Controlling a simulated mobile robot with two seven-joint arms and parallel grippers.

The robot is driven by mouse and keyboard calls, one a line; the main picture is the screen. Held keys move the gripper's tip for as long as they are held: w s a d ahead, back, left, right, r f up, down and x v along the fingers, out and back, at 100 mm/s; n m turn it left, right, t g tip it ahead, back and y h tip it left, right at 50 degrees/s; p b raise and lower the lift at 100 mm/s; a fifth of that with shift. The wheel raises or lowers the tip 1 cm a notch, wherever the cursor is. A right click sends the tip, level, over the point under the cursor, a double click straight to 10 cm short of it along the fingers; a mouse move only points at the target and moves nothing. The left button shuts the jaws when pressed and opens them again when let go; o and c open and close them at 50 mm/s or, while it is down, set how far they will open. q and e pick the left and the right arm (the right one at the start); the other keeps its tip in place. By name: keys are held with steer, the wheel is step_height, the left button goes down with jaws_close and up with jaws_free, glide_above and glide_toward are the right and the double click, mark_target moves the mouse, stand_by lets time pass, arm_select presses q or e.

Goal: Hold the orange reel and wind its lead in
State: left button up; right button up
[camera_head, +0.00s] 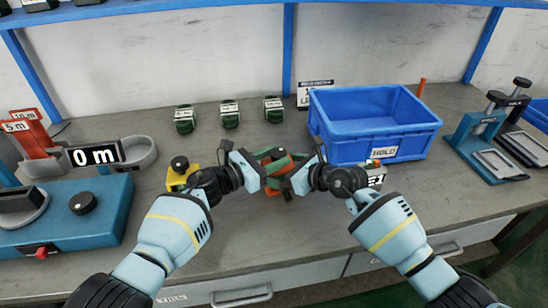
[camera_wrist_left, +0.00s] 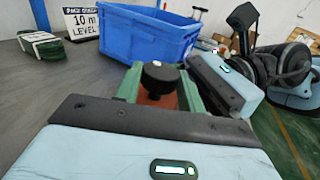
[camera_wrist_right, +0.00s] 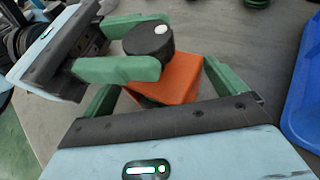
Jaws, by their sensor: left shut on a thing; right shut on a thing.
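The orange reel (camera_head: 268,162) is between my two grippers at the middle of the bench. In the right wrist view it shows as an orange block (camera_wrist_right: 182,80) with a black round knob (camera_wrist_right: 148,40) on top. My left gripper (camera_head: 268,172) has its green fingers on either side of the knob, shut on it. My right gripper (camera_head: 292,170) has its green fingers on either side of the orange body, shut on it. The left wrist view also shows the knob (camera_wrist_left: 160,75), between the left fingers. I cannot make out the lead; the grippers hide much of the reel.
A blue bin marked HOLD (camera_head: 385,148) stands behind right. A yellow piece with a black knob (camera_head: 178,178) is left of my left gripper. Several dark green coils (camera_head: 230,115) lie at the back. A blue machine (camera_head: 75,215) and a 0 m display (camera_head: 95,154) are at left.

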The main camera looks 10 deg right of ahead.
arm_select(q)
steer(key=shift+a+m+g, duration=0.15)
steer(key=shift+m+g, duration=0.15)
steer(key=shift+g, duration=0.1)
steer(key=o, duration=1)
steer(key=shift+v, duration=5.95)
steer(key=shift+w+f, duration=0.1)
steer(key=shift+f, duration=0.05)
